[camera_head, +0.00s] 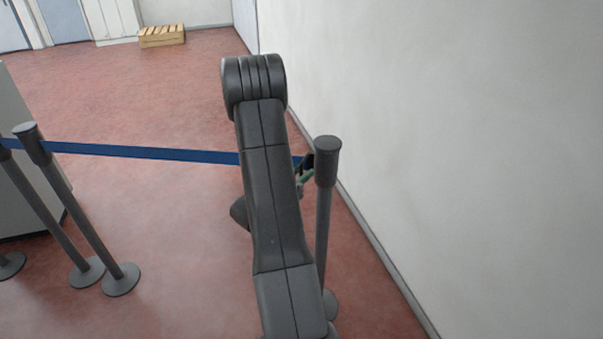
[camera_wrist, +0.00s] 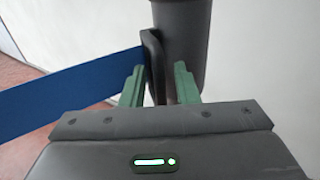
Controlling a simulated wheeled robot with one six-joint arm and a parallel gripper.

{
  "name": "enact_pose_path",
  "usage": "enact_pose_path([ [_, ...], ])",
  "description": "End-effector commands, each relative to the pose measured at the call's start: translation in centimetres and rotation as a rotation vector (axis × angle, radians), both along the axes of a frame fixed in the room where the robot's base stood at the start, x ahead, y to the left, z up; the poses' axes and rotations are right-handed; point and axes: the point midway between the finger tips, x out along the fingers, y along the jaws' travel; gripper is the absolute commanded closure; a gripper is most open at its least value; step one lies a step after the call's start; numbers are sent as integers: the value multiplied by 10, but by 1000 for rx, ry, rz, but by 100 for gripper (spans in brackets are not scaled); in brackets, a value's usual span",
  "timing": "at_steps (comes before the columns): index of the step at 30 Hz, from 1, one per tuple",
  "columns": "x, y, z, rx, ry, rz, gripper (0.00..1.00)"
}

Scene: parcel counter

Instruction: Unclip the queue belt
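The blue queue belt (camera_head: 140,152) runs from the left posts to the right post (camera_head: 326,165), passing behind my arm. In the wrist view the belt (camera_wrist: 65,98) comes in from the left and ends at a dark clip (camera_wrist: 153,62) against the post head (camera_wrist: 182,45). My gripper (camera_wrist: 160,85) has its two green fingers apart, one on each side of the clip. The left finger is close to the clip and a gap shows on the right. In the head view my gripper (camera_head: 302,176) is mostly hidden behind my arm.
A left post (camera_head: 75,215) stands on a round base, with another post beside it. A grey counter (camera_head: 20,150) is at the left edge. A pale wall (camera_head: 460,150) rises close to the right post. A wooden crate (camera_head: 162,36) sits far back. Red floor between is clear.

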Motion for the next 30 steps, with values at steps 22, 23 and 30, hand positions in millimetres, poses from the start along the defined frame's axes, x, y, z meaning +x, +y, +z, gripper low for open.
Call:
enact_pose_path([
  [22,3,29,-2,1,-1,7,100],
  [23,4,35,-2,1,-2,9,100],
  [30,10,100,-3,2,-3,9,100],
])
